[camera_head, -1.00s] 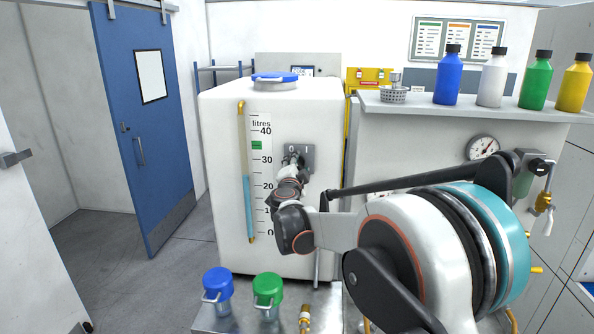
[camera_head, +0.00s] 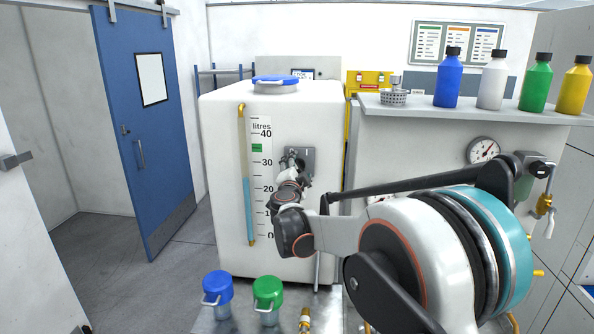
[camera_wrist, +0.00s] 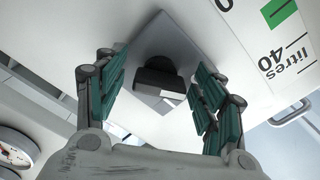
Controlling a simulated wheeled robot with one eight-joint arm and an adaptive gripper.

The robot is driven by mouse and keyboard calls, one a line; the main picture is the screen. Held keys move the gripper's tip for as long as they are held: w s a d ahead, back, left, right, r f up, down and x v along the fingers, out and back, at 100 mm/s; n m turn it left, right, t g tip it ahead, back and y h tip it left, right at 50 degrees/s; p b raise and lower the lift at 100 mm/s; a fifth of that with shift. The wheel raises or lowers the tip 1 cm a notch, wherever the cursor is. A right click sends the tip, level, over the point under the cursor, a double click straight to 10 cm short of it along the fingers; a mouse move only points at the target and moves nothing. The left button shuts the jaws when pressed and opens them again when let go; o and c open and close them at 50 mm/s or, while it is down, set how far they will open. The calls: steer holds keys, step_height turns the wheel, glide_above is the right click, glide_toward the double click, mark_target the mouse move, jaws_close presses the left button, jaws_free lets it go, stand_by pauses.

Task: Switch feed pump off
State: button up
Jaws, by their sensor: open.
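The feed pump switch is a grey square plate (camera_head: 305,157) with a black knob, on the front of the white tank (camera_head: 325,120). In the wrist view the plate (camera_wrist: 165,45) looks tilted, and the black knob (camera_wrist: 160,82) stands between my finger pads. My gripper (camera_wrist: 162,72) is open, with one finger on either side of the knob; I cannot tell if either touches it. In the head view my gripper (camera_head: 291,162) is at the plate and hides the knob and most of its markings. The knob's setting cannot be read.
A litre scale (camera_head: 262,180) and sight tube (camera_head: 249,210) are left of the switch. Blue (camera_head: 217,288) and green-lidded (camera_head: 267,293) pots stand below. A shelf (camera_head: 470,105) with several bottles and a pressure gauge (camera_head: 483,150) are at right. Open floor lies at left.

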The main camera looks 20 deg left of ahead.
steer(key=shift+s, duration=0.1)
steer(key=v, duration=1.1)
steer(key=shift+s+d, duration=0.2)
steer(key=shift+s, duration=0.2)
